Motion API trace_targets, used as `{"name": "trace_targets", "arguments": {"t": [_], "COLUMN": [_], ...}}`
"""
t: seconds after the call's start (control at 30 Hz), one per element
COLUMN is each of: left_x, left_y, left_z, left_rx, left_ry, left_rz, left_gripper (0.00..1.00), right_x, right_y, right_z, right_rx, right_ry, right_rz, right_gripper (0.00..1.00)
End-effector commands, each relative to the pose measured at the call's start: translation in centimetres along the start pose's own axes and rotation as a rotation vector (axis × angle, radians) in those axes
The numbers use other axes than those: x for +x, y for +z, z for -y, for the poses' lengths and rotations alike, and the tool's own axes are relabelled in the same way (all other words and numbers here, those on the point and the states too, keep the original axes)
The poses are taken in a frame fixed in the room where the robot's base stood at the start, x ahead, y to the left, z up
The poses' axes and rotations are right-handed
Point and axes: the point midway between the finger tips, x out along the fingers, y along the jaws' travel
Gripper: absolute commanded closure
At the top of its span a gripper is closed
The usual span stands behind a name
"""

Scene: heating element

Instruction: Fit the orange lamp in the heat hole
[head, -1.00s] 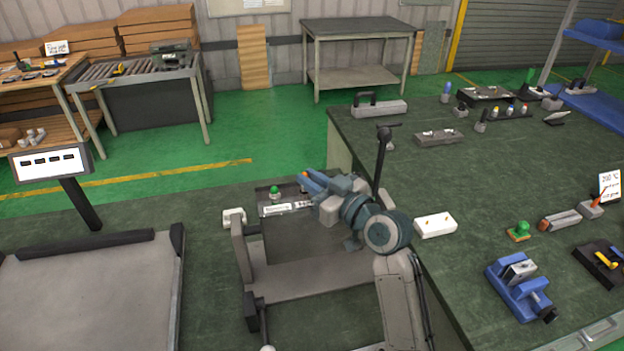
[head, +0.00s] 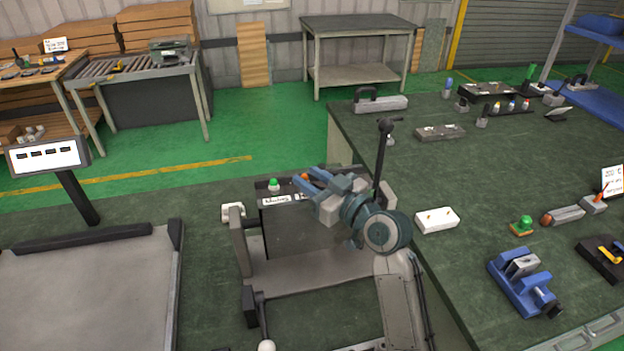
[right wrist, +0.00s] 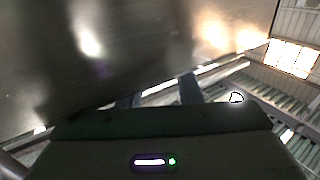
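An orange bit (head: 305,177), which looks like the orange lamp, shows at the tips of my right gripper (head: 309,180) in the head view. The tips are at the top of a dark box (head: 290,232) with white labels. A green lamp (head: 273,185) stands on the same top, left of the tips. The heat hole cannot be made out; my gripper covers that part. In the right wrist view my two fingers (right wrist: 162,95) stand apart beside a large shiny dark surface; no lamp can be made out between them. My left gripper is not in view.
A white block (head: 437,220) lies on the green bench right of my wrist. Farther right are another green piece (head: 521,226) and a blue vise (head: 523,278). A grey frame (head: 310,279) surrounds the dark box. A display (head: 46,156) stands at the left.

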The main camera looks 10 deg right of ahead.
Motion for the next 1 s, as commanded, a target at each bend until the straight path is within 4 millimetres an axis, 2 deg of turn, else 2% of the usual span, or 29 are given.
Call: {"name": "trace_targets", "arguments": {"t": [0.3,0.43,0.8,1.0], "left_x": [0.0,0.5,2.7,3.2], "left_y": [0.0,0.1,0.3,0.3], "left_z": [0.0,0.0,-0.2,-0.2], "left_rx": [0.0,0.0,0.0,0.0], "left_ry": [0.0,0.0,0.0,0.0], "left_rz": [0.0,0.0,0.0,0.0], "left_gripper": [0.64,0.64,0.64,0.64], "right_x": [-0.1,-0.9,-7.5,-9.8], "right_y": [0.3,0.5,0.4,0.2], "right_z": [0.0,0.0,0.0,0.0], "right_rx": [0.004,0.003,-0.005,-0.003], "right_ry": [-0.001,0.0,0.001,0.001], "right_rz": [0.005,0.006,0.005,0.003], "right_gripper": [0.6,0.6,0.6,0.6]}}
